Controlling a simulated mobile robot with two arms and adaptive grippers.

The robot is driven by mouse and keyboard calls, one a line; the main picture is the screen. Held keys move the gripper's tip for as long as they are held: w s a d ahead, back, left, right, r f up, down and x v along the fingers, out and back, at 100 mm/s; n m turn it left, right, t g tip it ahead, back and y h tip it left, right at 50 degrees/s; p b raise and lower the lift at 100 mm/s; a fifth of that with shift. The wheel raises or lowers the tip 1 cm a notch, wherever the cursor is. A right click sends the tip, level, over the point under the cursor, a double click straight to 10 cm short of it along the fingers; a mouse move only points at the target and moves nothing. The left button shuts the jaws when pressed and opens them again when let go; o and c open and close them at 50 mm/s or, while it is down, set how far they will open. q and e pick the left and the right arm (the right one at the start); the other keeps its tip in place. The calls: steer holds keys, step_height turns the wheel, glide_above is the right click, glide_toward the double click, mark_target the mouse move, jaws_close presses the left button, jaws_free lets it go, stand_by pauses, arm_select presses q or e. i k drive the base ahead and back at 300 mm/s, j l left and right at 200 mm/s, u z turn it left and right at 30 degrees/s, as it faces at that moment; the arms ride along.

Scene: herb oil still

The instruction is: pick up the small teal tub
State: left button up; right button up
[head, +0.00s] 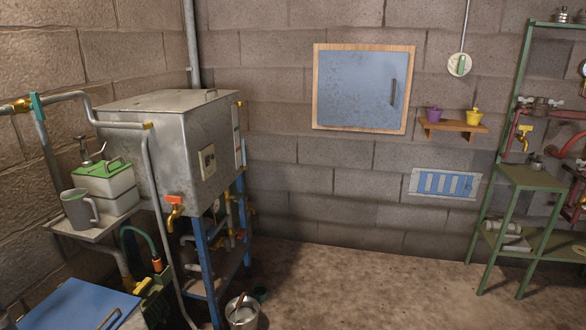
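Neither of my grippers shows in the head view.
A metal tank (180,135) on a blue frame (203,268) stands at left, with pipes and a tap. A blue-lidded box (75,305) is at the lower left. A green shelf rack (527,176) stands at right. The middle floor (370,290) is clear.

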mark_target(259, 291)
steer(key=i+j+u, duration=0.1)
steer(key=i+j, duration=0.25)
steer(key=i, duration=0.15)
steer(key=i+j, duration=0.25)
steer(key=i, duration=0.2)
steer(key=i+j+u, duration=0.15)
steer(key=i+j, duration=0.15)
steer(key=i, duration=0.2)
steer(key=u, duration=0.45)
steer(key=i+l+u, duration=0.1)
steer(key=u, duration=0.3)
steer(key=l+u, duration=0.2)
steer(key=u, duration=0.25)
steer(key=i, duration=0.05)
